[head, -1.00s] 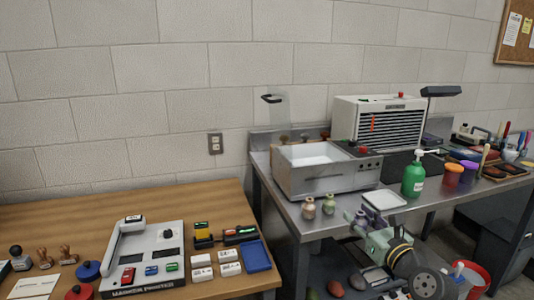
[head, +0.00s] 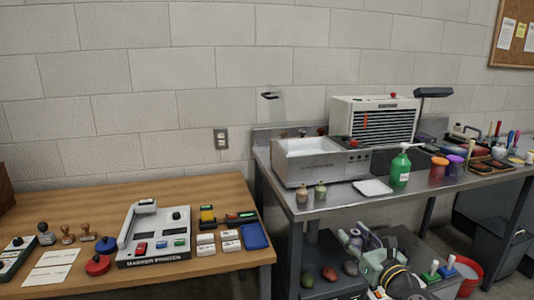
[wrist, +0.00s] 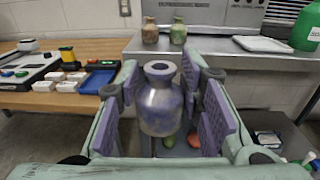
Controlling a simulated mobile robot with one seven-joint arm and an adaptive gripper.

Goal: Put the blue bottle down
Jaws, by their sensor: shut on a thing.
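The blue bottle (wrist: 160,105) is small and round, with a narrow neck and a mottled blue-purple glaze. In the wrist view it stands about upright between the purple pads of my gripper (wrist: 165,88), which is shut on it. The bottle is held in the air in front of the steel bench (wrist: 225,62). In the head view my gripper (head: 362,240) is low in front of the bench, and the bottle is hard to make out there. Two similar small bottles, one brownish (head: 302,194) and one greenish (head: 320,191), stand near the bench's front edge.
A steel basin (head: 320,165), a white tray (head: 373,187) and a green pump bottle (head: 400,170) stand on the bench. Bare steel lies between the small bottles and tray. The wooden table (head: 200,275) at left holds a marker printer (head: 155,235). Several egg-shaped things lie on a lower shelf.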

